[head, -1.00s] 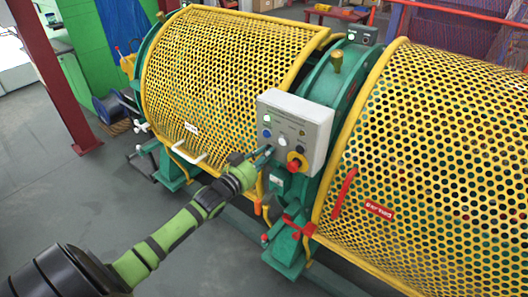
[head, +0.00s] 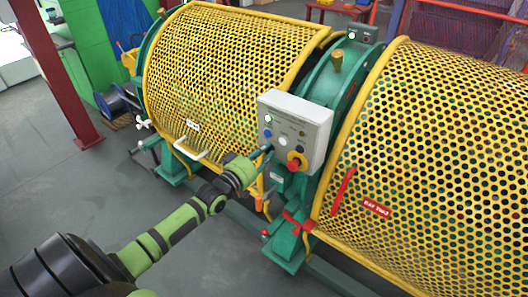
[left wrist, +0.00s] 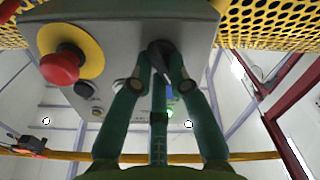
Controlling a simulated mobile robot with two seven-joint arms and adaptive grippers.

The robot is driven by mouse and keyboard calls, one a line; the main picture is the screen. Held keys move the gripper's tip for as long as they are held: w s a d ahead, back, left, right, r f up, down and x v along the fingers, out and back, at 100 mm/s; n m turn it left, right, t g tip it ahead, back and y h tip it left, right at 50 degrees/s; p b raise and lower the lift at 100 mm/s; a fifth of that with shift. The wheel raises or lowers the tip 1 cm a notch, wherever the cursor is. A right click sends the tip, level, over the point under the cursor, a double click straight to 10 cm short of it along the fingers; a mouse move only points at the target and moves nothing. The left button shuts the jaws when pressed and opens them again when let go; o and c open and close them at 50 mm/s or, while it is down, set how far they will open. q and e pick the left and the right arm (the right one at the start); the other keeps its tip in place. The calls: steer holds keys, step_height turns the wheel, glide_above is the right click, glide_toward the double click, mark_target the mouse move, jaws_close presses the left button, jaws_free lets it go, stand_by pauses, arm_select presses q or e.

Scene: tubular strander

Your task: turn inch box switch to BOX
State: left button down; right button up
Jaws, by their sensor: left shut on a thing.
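The light grey control box (head: 312,117) stands between the two yellow mesh guards in the head view. Its face carries a blue button (head: 266,133), a white button (head: 283,141), a black knob (head: 300,150) and a red mushroom button on yellow (head: 295,164). My left gripper (head: 268,149) reaches the lower left of its face. In the left wrist view, my left gripper (left wrist: 162,80) is shut on a dark switch knob (left wrist: 162,52), with a finger on each side. Its markings are not readable. The fingers hide the knob in the head view. My right gripper is out of view.
Yellow perforated guards (head: 225,75) flank the control box closely on the left and right (head: 420,140). Red handles (head: 298,224) sit below it. In the left wrist view, the red mushroom button (left wrist: 60,67) is beside the gripper. Grey floor (head: 60,190) is open at left.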

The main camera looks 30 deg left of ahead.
arm_select(q)
steer(key=shift+w+r+n, duration=0.1)
steer(key=shift+r+n, duration=0.1)
steer(key=shift+n, duration=0.1)
steer(key=c, duration=1.2)
jaws_free()
steer(key=shift+f, duration=0.2)
steer(key=s, duration=0.8)
steer(key=s+a, duration=0.1)
steer(key=s, duration=0.3)
